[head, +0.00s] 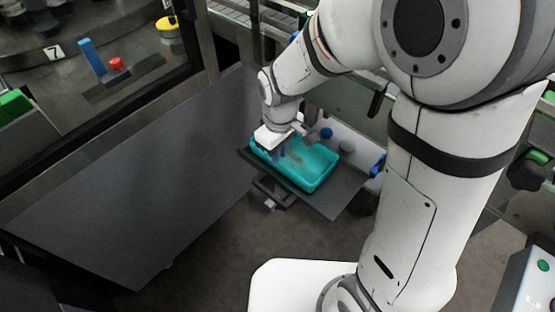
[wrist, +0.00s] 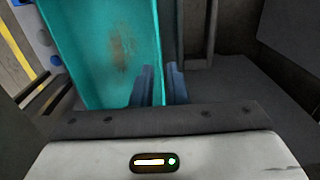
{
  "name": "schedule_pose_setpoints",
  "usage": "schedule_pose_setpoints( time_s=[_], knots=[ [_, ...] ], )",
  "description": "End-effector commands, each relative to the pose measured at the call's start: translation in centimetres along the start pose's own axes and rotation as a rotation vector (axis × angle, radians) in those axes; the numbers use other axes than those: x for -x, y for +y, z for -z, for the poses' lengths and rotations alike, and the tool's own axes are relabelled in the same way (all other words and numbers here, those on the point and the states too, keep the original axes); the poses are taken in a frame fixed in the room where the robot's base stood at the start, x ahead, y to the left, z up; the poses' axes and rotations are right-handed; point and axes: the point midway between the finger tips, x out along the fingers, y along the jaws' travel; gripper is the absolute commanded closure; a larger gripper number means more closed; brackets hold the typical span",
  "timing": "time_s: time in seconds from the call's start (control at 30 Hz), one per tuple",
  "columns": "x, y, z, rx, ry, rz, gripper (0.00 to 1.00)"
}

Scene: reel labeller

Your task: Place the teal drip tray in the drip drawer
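The teal drip tray (head: 312,168) is an open rectangular tub with a brownish stain on its floor. In the head view it is on or just over the dark pulled-out drip drawer (head: 335,203); I cannot tell whether it rests fully on it. The tray also fills the left of the wrist view (wrist: 95,50). My gripper (wrist: 161,72) is at the tray's wall, one blue-grey finger inside and one outside, closed in on the wall. In the head view my gripper (head: 282,152) reaches down at the tray's left end.
A large dark sloping panel (head: 150,180) lies left of the drawer. A pale wall with blue knobs (head: 327,133) stands behind the tray. A drawer handle (head: 270,195) is at the front left. A glazed machine cabinet (head: 95,60) is at the upper left.

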Motion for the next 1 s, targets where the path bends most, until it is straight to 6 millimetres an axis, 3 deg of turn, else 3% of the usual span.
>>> schedule_pose_setpoints(
  time_s=[0.1, 0.3, 0.67, 0.77, 1.0],
  knots=[
    [2.8, 0.1, 0.1, 0.000, 0.005, -0.002, 0.87],
    [6.0, 0.1, 0.0, -0.001, 0.003, -0.001, 0.87],
    [7.5, 0.4, -0.6, -0.023, 0.006, -0.003, 0.87],
    [8.6, 1.5, -2.6, -0.112, 0.030, -0.014, 0.87],
    [12.0, 4.3, -12.3, -0.529, 0.136, -0.069, 0.87]
  ],
)
